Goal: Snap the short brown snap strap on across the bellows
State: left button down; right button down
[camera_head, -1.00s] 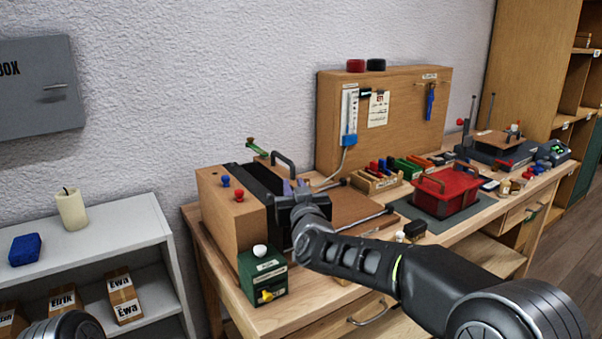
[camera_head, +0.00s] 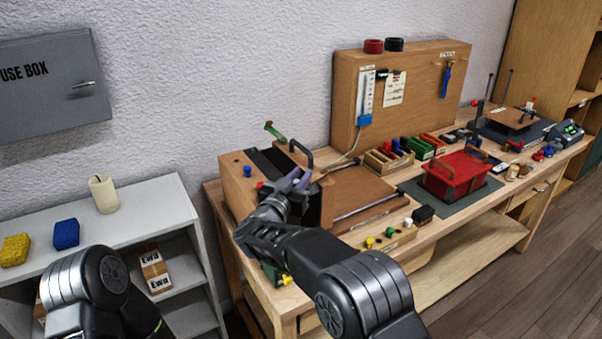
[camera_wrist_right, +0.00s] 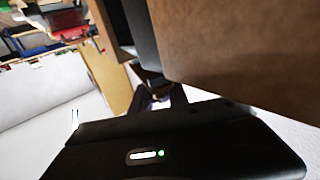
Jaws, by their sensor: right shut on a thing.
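The bellows (camera_head: 267,166) are the black block between wooden end boards at the left end of the bench. My right gripper (camera_head: 297,182), with purple fingertips, is at their front right side. It is shut on a small brown piece (camera_wrist_right: 150,76), which looks like the short brown snap strap. In the right wrist view this piece is close to the black bellows (camera_wrist_right: 141,32) and a large wooden board (camera_wrist_right: 240,45). The gripper hides most of it, and I cannot tell whether it touches the bellows. My left arm shows at lower left, with its gripper out of view.
A black handle (camera_head: 300,152) and a green lever (camera_head: 275,131) stand at the back of the bellows. Right of them lie a brown board (camera_head: 365,190), a red crate (camera_head: 455,180) and small colored parts. A grey shelf (camera_head: 150,205) stands left of the bench.

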jog(key=c, duration=1.3)
grip_release()
jog(key=shift+b+v, duration=1)
jog(key=shift+v, duration=2.9)
